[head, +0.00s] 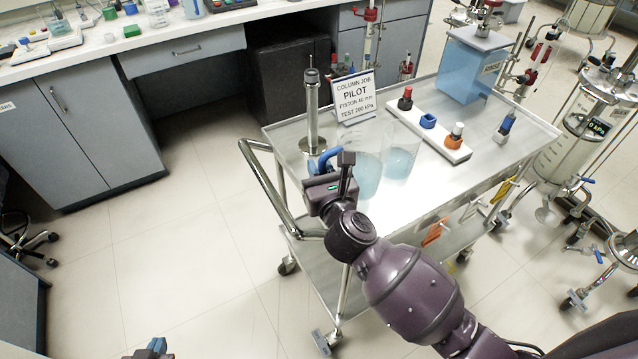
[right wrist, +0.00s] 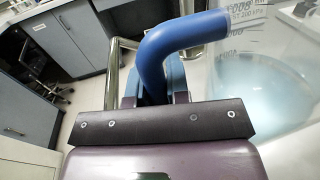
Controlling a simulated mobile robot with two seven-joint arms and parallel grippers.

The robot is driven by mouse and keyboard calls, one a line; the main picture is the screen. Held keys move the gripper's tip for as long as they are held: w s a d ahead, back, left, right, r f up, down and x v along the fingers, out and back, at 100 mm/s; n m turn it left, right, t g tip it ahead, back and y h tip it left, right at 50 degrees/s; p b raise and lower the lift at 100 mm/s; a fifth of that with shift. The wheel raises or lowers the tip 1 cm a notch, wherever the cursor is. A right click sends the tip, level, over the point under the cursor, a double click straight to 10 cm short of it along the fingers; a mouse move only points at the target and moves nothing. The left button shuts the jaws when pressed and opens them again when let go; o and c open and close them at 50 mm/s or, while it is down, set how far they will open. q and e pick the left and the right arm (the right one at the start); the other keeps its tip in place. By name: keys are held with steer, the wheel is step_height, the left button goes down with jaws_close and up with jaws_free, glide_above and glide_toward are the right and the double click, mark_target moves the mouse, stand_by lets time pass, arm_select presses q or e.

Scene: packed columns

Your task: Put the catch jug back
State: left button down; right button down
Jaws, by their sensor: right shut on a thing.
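The catch jug (head: 369,172) is a clear vessel with pale blue liquid and a blue handle. It is at the near left part of the steel trolley (head: 462,178); I cannot tell whether its base touches the top. My right gripper (head: 332,172) is shut on the blue handle (right wrist: 180,42), at the jug's left side. The jug's graduated wall (right wrist: 245,75) shows in the right wrist view. A second clear vessel (head: 402,160) with blue liquid stands just right of the jug. My left gripper (head: 150,352) barely shows at the bottom edge, its fingers mostly cut off.
A steel piston rod (head: 312,110) stands upright left of a "PILOT" sign (head: 356,98). Glass columns (head: 590,115) stand at the right.

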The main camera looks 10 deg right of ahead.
steer(key=shift+f+b, duration=0.7)
steer(key=shift+f, duration=1.25)
steer(key=shift+f, duration=0.2)
steer(key=c, duration=1.1)
jaws_free()
steer(key=shift+r, duration=0.25)
steer(key=s+d, duration=0.1)
steer(key=s, duration=1.1)
steer(key=shift+d, duration=0.4)
steer(key=shift+f, duration=0.1)
